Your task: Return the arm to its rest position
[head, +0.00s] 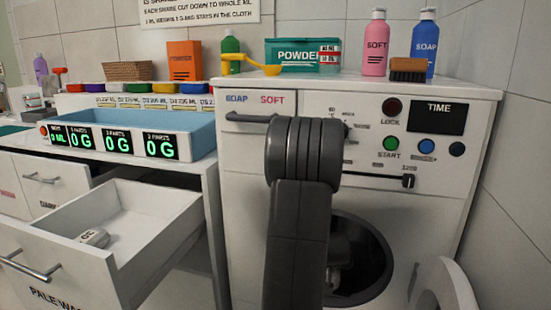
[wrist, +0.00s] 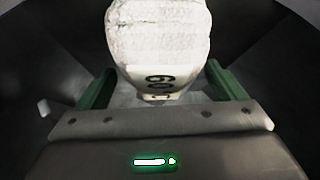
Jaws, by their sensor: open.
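My arm (head: 302,200) reaches down in front of the washing machine (head: 245,160), and its far end is at the open round door opening (head: 385,275). In the wrist view my gripper (wrist: 161,84) is open, with its two green fingers spread apart. A white rolled cloth (wrist: 160,35) with a dark-marked tag lies ahead, between and beyond the fingers. Gaps show on both sides of the tag, so the fingers do not clamp it. Dark curved walls, like the drum's inside, surround it. In the head view the gripper is mostly hidden in the dark opening.
The washer door (head: 443,285) stands open at the lower right. An open drawer (head: 150,215) with a small tagged white item (head: 93,238) juts out at the left. A blue tray (head: 190,130) stands above it. Bottles, a powder box (head: 290,55) and a brush (head: 408,70) stand on the washer.

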